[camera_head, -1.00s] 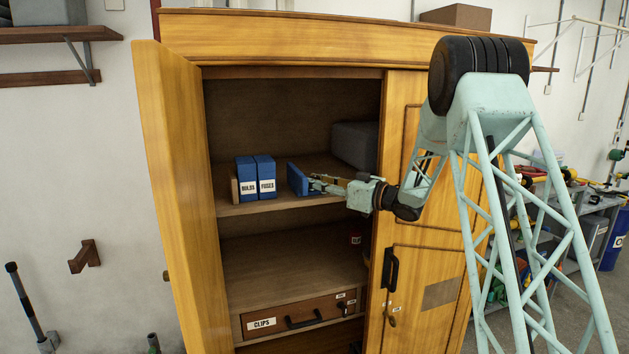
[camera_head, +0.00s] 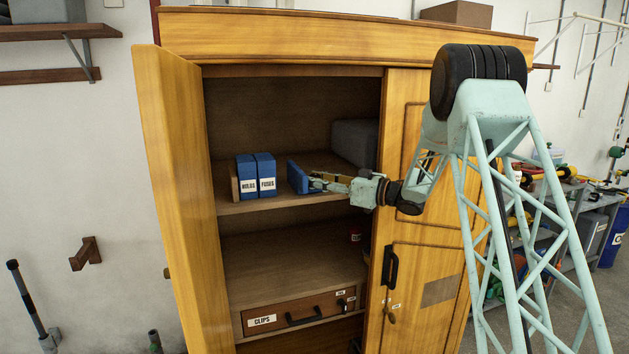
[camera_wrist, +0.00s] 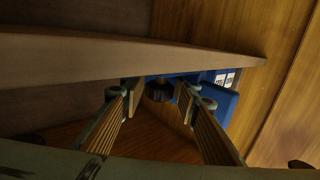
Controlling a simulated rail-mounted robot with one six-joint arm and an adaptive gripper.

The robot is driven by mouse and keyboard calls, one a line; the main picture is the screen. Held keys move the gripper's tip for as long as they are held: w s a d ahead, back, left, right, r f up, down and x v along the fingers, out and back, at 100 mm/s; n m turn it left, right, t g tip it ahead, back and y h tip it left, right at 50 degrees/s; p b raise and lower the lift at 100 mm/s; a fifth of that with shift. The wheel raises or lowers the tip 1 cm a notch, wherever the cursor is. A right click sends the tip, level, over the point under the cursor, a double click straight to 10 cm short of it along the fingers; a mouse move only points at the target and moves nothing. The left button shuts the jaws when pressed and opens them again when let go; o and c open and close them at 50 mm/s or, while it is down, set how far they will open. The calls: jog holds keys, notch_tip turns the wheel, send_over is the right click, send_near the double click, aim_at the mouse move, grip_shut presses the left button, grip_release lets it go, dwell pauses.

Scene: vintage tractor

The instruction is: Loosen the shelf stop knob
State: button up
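A black round knob (camera_wrist: 158,90) shows in the wrist view, in front of a blue part. I take it for the shelf stop knob. My gripper (camera_wrist: 160,97) is open, with one finger on each side of the knob and a small gap seeming to show at each side. In the head view my gripper (camera_head: 322,183) reaches in from the right over the cabinet's upper shelf, beside a blue upright piece (camera_head: 298,177). The knob cannot be made out there.
Blue boxes marked BULBS (camera_head: 247,178) and FUSES (camera_head: 265,175) stand left on the shelf (camera_head: 285,200). A grey box (camera_head: 355,143) sits at the back right. The left door (camera_head: 180,200) is open; the right door (camera_head: 420,230) is beside my arm. A CLIPS drawer (camera_head: 290,314) lies below.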

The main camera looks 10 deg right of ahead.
jog(key=v, duration=1.2)
